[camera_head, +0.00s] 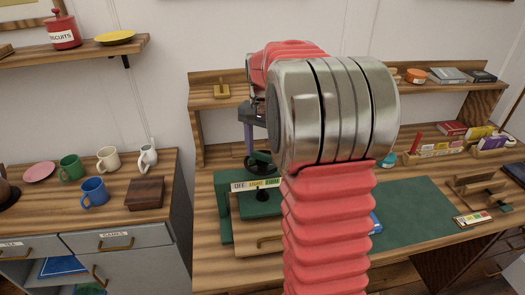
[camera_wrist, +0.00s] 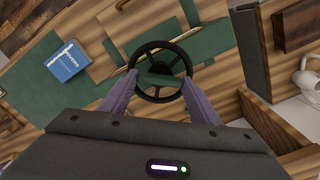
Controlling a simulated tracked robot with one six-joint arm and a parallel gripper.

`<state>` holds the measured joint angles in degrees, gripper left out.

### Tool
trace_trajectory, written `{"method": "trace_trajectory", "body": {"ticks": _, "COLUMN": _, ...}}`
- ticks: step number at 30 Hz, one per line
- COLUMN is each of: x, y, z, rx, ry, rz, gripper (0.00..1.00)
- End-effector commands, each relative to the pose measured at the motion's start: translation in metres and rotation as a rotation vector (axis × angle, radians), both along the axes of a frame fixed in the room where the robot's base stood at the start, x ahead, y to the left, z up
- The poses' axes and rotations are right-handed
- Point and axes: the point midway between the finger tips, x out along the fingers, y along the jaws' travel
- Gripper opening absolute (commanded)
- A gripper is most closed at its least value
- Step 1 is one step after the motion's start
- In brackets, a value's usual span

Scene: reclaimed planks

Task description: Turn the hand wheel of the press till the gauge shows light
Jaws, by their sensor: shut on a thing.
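The green press (camera_head: 225,205) stands on the wooden bench, left of my arm in the head view. Its black hand wheel (camera_head: 262,157) lies flat above the gauge strip (camera_head: 255,184), which has white, yellow and green parts with lettering. I cannot make out where its pointer stands. In the wrist view the hand wheel (camera_wrist: 160,44) sits between the two purple fingers of my gripper (camera_wrist: 160,82). The fingers are shut on opposite sides of its rim. In the head view my arm hides part of the gripper and the right of the press.
A blue book (camera_wrist: 68,62) lies on the green mat (camera_head: 415,215) right of the press. Several mugs and a dark wooden box (camera_head: 145,193) stand on the left cabinet. A bench shelf (camera_head: 218,101) rises behind the press. The mat's middle is mostly clear.

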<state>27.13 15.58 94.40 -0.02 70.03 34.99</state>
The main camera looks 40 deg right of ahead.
Motion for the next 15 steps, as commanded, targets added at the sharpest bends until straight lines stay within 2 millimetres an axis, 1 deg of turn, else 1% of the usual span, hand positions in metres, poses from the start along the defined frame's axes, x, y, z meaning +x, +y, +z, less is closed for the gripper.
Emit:
{"method": "trace_trajectory", "body": {"ticks": 3, "x": 0.0006, "y": 0.0006, "z": 0.0007, "rx": 0.0, "ry": -0.002, "rz": 0.001, "gripper": 0.34}}
{"method": "trace_trajectory", "body": {"ticks": 4, "x": 0.0006, "y": 0.0006, "z": 0.0007, "rx": 0.0, "ry": -0.002, "rz": 0.001, "gripper": 0.58}}
{"method": "trace_trajectory", "body": {"ticks": 11, "x": 0.0004, "y": 0.0003, "z": 0.0004, "rx": 0.0, "ry": -0.001, "rz": 0.002, "gripper": 0.74}}
{"method": "trace_trajectory", "body": {"ticks": 15, "x": 0.0002, "y": 0.0002, "z": 0.0002, "rx": 0.0, "ry": -0.001, "rz": 0.001, "gripper": 0.75}}
